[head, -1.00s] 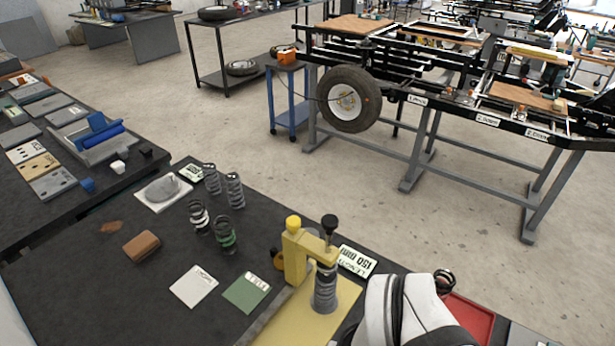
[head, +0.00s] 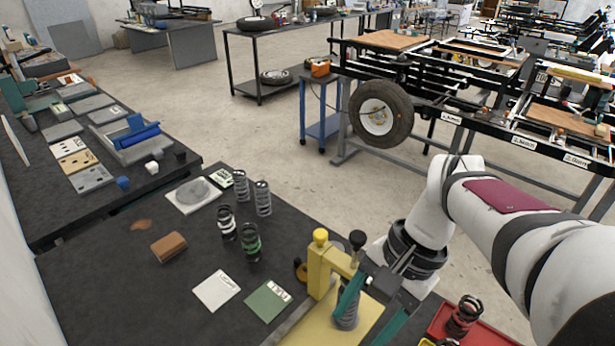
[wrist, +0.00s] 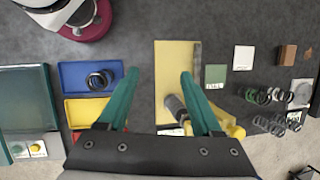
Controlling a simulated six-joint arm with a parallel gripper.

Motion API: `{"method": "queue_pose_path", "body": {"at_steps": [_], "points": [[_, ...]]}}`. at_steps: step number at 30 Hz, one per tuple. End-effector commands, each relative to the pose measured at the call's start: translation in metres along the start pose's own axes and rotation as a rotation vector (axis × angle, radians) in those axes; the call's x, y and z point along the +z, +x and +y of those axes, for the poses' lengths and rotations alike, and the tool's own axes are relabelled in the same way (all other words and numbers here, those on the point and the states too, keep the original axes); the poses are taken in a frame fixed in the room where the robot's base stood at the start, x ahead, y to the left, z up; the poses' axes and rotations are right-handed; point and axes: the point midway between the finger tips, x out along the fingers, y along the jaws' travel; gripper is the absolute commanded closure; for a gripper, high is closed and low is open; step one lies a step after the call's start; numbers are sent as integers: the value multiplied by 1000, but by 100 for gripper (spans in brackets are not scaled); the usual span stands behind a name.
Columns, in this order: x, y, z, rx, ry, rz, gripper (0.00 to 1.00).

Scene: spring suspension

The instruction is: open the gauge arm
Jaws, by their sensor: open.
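The yellow gauge (head: 321,268) stands on a yellow base plate (head: 305,327). A yellow knob tops the post. My gripper (head: 358,328) is open, with teal fingers spread on either side of the spring in the head view. In the wrist view my gripper (wrist: 159,74) has its fingers apart, with the spring (wrist: 176,106) near the right finger and the gauge (wrist: 232,126) partly hidden behind that finger. I see no clear contact.
A red tray (head: 440,328) with a dark spring stands right of the gauge. Blue (wrist: 75,73) and yellow (wrist: 78,110) trays show in the wrist view. Several springs, a white card (head: 217,290), a green card (head: 268,303) and a brown block (head: 169,246) lie left.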

Motion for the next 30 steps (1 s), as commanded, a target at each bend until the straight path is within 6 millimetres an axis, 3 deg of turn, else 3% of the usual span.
{"method": "queue_pose_path", "body": {"at_steps": [1, 3, 6, 12, 15, 20, 30], "points": [[-41, -10, -14, -36, 121, -65, 34], [-98, -20, -27, -103, 272, -160, 34], [-147, -18, -39, -183, 399, -355, 34], [-190, -6, -84, -400, 499, -923, 34], [-207, -6, -93, -483, 528, -1066, 34], [-205, -4, -104, -517, 534, -1127, 34], [-146, 24, -156, -510, 534, -1126, 34]]}}
